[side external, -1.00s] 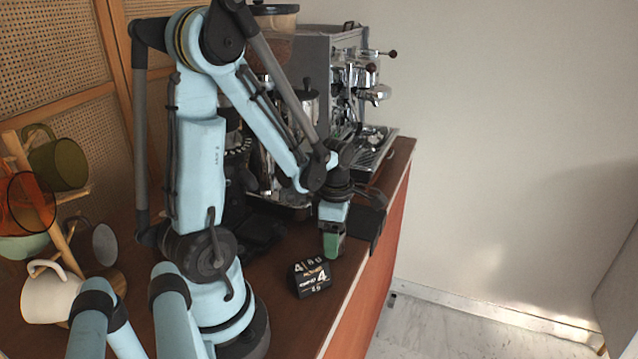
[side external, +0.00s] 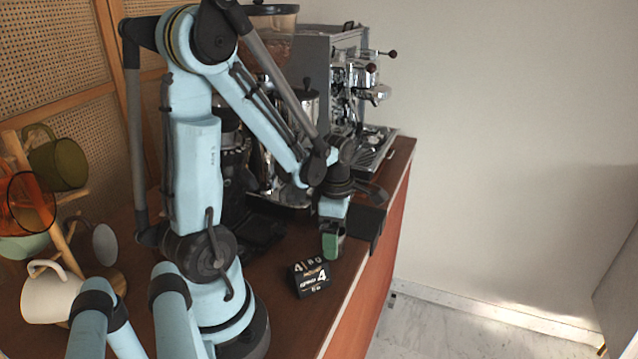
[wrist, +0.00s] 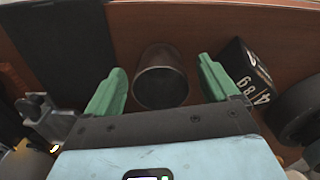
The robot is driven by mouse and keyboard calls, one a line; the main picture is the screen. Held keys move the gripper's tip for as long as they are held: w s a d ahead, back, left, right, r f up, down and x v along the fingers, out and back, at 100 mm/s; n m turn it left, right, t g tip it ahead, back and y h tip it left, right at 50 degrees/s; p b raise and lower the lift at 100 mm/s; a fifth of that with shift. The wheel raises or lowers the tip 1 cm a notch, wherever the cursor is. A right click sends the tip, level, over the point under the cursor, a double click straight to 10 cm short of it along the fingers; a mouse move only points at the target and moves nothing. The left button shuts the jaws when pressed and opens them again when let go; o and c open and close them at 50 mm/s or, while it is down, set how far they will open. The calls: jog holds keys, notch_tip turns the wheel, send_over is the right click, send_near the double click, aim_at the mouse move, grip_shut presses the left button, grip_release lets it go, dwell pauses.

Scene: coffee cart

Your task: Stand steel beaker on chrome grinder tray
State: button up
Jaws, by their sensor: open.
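The steel beaker (wrist: 160,82) is a dark grey metal cup, seen from above in the wrist view with its open mouth facing the camera. My gripper (wrist: 161,67) is open, with one green finger on each side of the beaker and gaps between. In the side external view my gripper (side external: 331,246) is low over the counter near its front edge, and I cannot make out the beaker there. The chrome grinder tray (side external: 294,201) appears at the foot of the chrome grinder behind my arm, partly hidden by it.
A black numbered block (side external: 310,279) sits on the counter (side external: 345,268) close to my gripper; it also shows right of the fingers in the wrist view (wrist: 247,72). The espresso machine (side external: 335,75) stands behind. A mug tree (side external: 62,240) with several mugs is at left.

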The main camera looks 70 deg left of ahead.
notch_tip(320, 180, up, 11)
jog(key=w+d+m+t, duration=0.1)
jog(key=d+m+t, duration=0.2)
jog(key=m, duration=1.1)
jog(key=w+d+m+t, duration=0.2)
jog(key=d+m+t, duration=0.2)
jog(key=d+m, duration=0.6)
jog(key=m, duration=0.5)
jog(key=shift+d+r, duration=0.25)
jog(key=shift+r, duration=0.1)
